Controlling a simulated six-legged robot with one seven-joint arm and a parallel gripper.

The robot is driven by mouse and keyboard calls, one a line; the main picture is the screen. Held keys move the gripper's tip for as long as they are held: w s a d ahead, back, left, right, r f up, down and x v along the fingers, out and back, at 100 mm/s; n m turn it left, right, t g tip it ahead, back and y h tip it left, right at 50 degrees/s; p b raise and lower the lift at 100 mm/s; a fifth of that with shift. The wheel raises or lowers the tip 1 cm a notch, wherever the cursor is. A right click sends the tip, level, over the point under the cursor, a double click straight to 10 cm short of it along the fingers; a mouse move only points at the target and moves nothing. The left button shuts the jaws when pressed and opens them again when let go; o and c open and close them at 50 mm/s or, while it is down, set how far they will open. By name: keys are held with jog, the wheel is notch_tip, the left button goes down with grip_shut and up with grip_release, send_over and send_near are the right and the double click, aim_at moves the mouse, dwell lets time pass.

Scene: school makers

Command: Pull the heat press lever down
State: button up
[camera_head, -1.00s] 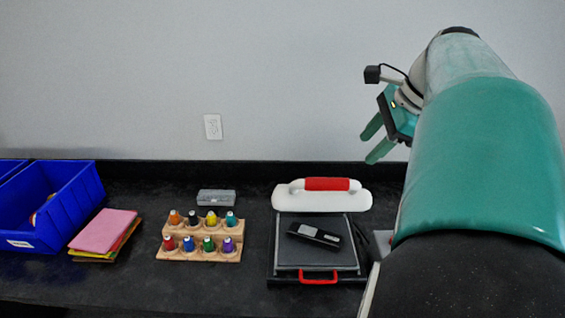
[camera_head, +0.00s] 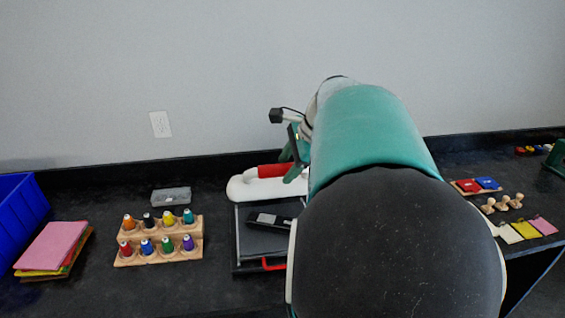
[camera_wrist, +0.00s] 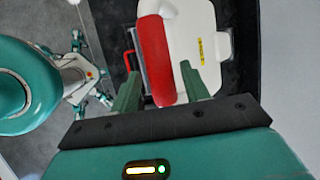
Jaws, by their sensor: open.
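The heat press (camera_head: 240,215) stands on the dark counter, partly hidden by my arm. Its lever has a red grip (camera_head: 270,171) on a white arm along the back of the press. In the wrist view the red grip (camera_wrist: 154,50) runs lengthwise beside the white press top (camera_wrist: 195,25). My gripper (camera_head: 290,165) is by the right part of the grip. In the wrist view my gripper (camera_wrist: 160,70) is open, its two green fingers on either side of the red grip. I cannot tell whether they touch it.
A black device (camera_head: 268,219) lies on the press plate, above a red front handle (camera_head: 271,265). To the left are a wooden bottle rack (camera_head: 160,257), a grey box (camera_head: 171,196), coloured sheets (camera_head: 52,247) and a blue bin (camera_head: 20,210). Stamps (camera_head: 503,203) lie to the right.

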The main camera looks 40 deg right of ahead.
grip_shut()
